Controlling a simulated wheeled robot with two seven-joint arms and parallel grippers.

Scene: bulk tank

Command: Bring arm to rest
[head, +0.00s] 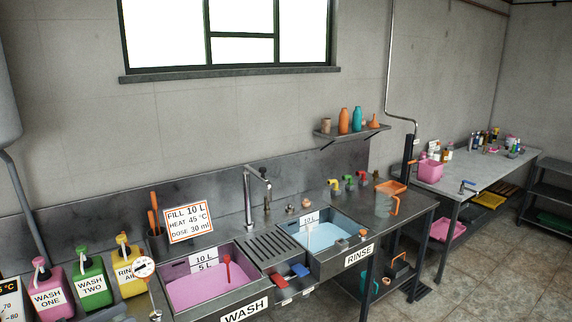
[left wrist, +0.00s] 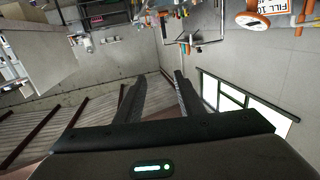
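My left gripper (left wrist: 158,80) shows in the left wrist view with its two dark fingers apart and nothing between them. Past the fingers are bare wall and ceiling, so it is clear of the bench. In the head view I cannot clearly make out the left gripper. My right gripper is in neither view.
The wash sink (head: 210,290) with pink liquid and the rinse sink (head: 322,236) with blue liquid stand along the wall. A dial thermometer (head: 144,267) stands beside the yellow bottle (head: 128,262). A grey side table (head: 478,166) is at right, with open floor before it.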

